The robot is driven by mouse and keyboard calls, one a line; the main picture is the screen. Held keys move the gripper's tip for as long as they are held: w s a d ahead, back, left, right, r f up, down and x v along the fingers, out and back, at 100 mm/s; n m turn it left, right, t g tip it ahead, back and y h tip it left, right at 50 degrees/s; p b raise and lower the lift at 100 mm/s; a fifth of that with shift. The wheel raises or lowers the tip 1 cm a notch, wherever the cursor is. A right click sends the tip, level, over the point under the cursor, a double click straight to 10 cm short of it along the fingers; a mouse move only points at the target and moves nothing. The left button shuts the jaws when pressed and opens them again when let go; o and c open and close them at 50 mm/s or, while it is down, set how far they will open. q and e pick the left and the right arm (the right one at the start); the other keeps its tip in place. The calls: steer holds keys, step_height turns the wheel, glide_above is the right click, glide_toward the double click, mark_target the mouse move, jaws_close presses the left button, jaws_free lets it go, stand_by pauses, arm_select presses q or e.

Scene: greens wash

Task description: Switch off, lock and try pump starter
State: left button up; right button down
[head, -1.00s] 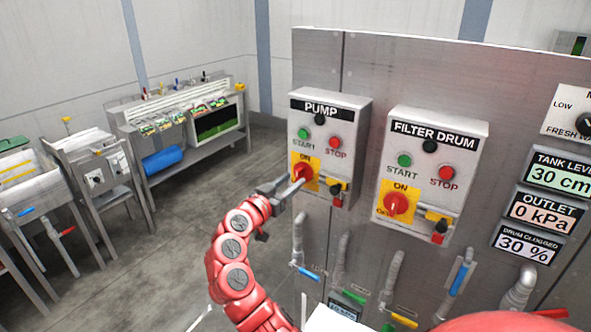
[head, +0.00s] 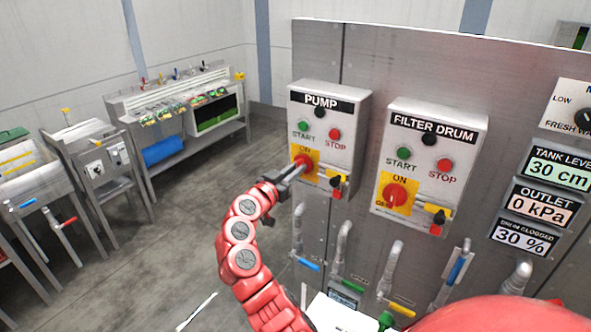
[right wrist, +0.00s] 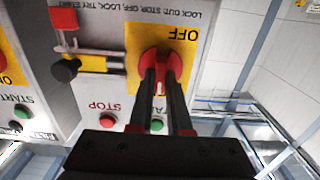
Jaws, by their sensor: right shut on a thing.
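The grey PUMP starter box (head: 345,122) is on the metal panel, with a green START button (head: 303,126) and a red STOP button (head: 335,134). Its red rotary knob (right wrist: 150,58) sits on a yellow ON/OFF plate (right wrist: 187,60). My right gripper (head: 298,166) is shut on this knob, one finger on each side. In the right wrist view, upside down, OFF is readable; the fingers hide the ON side. A white mark on the knob shows between the fingers. Beside the plate are a yellow bar with a black knob (right wrist: 65,70) and a red piece (right wrist: 63,18). My left gripper is not in view.
The similar FILTER DRUM box (head: 455,165) is just right, its knob (head: 395,194) at ON. Displays read tank level 30 cm, outlet 0 kPa and drum clogged 30 %. Pipes with coloured valve handles (head: 308,264) stick out below. Open floor lies to the left.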

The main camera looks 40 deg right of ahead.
steer(key=shift+w+a+n+p, duration=0.1)
steer(key=shift+n+p, duration=0.1)
steer(key=shift+n, duration=4.25)
steer(key=shift+w+n+p, duration=0.1)
steer(key=shift+n+p, duration=0.05)
steer(key=shift+n, duration=4.3)
steer(key=shift+f, duration=0.1)
steer(key=c, duration=0.9)
jaws_free()
steer(key=shift+f, duration=0.1)
steer(key=shift+o, duration=0.2)
